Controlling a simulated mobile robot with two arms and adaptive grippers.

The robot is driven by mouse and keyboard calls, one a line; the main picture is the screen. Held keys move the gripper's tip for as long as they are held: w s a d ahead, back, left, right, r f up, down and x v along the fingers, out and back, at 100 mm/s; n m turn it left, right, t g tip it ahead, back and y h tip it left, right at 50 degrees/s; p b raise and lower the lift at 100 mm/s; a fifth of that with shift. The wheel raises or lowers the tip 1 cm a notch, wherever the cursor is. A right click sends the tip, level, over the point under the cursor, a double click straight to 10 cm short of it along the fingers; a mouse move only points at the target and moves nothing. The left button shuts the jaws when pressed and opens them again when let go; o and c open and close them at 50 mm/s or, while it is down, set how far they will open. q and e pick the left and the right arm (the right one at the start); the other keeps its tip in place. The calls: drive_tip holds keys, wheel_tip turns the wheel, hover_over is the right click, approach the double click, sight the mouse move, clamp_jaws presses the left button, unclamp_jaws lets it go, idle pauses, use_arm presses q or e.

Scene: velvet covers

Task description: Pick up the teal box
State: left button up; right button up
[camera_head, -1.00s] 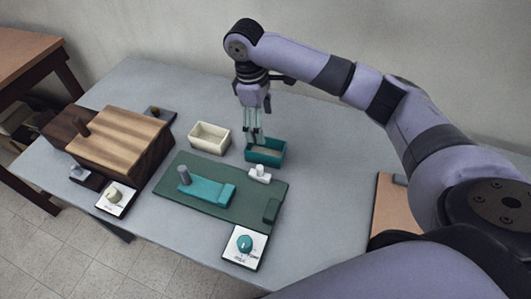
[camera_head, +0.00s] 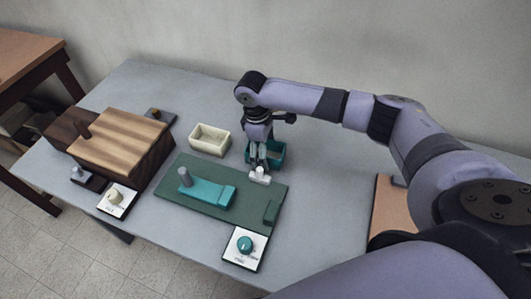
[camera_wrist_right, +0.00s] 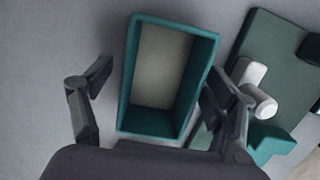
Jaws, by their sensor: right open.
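The teal box (camera_head: 279,156) is an open-topped rectangular container with a pale inside floor, standing on the grey table behind the green board. My right gripper (camera_head: 262,165) is low at the box and hides part of it in the head view. In the right wrist view the teal box (camera_wrist_right: 130,75) lies between the two spread fingers of my right gripper (camera_wrist_right: 158,98), one finger on each side. The gripper is open and holds nothing. I cannot tell how far the fingertips reach down beside the walls. My left gripper is not in view.
A cream box (camera_head: 209,140) stands left of the teal box. A green board (camera_head: 225,212) with a teal latch piece (camera_head: 212,194) and a small white piece (camera_head: 260,176) lies in front. A wooden box (camera_head: 120,143) is at left. Table right of the box is clear.

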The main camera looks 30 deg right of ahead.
drive_tip(key=shift+c, duration=0.5)
drive_tip(key=c, duration=1.2)
drive_tip(key=shift+r, duration=0.1)
